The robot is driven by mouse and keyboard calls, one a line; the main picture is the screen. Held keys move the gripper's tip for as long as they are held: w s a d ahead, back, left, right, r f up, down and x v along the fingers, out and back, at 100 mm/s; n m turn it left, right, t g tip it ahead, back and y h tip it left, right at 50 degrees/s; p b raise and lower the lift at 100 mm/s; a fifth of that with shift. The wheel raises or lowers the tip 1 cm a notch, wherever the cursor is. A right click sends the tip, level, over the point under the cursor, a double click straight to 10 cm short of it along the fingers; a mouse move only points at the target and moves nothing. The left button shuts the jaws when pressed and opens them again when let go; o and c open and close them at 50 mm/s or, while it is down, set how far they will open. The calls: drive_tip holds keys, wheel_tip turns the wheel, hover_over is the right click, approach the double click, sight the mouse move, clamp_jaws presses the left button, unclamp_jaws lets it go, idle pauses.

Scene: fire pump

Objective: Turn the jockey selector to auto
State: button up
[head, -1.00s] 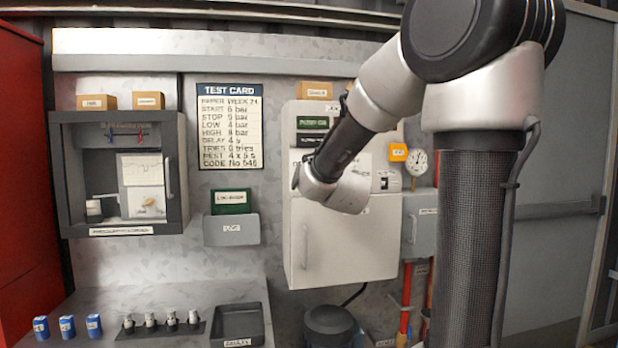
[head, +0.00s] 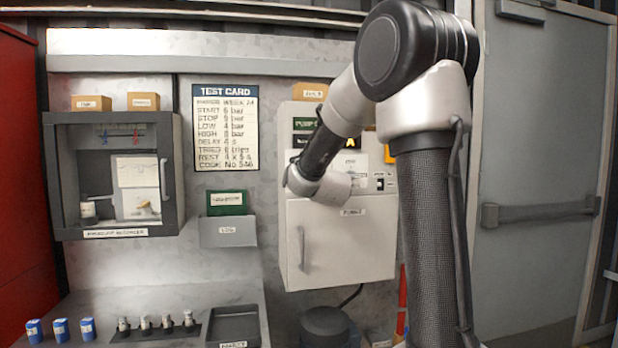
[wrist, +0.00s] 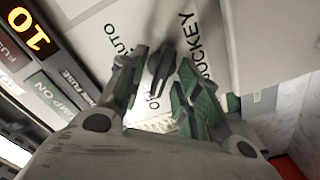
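The jockey selector (wrist: 161,66) is a dark grey knob on the white control panel in the wrist view. The word AUTO is printed to its upper left and JOCKEY to its right. A partly hidden label starting with O lies by its lower, narrow end. My gripper (wrist: 163,62) is open, with one green-padded finger on each side of the knob. I cannot tell whether either finger touches it. In the head view the selector and the fingers are hidden behind my wrist, which is in front of the white cabinet (head: 345,240).
In the wrist view, a lit orange display reading 10 (wrist: 29,27) and a green label plate (wrist: 45,90) lie left of the knob. In the head view, a test card (head: 225,128) hangs left of the cabinet and a grey door (head: 545,150) stands at right.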

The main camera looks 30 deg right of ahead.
clamp_jaws()
drive_tip(key=m, duration=1.3)
drive_tip(key=d+m, duration=0.1)
drive_tip(key=m, duration=0.5)
drive_tip(key=shift+s+f+m, duration=0.1)
drive_tip(key=shift+s+m, duration=0.05)
drive_tip(key=shift+m, duration=0.15)
idle(0.6)
unclamp_jaws()
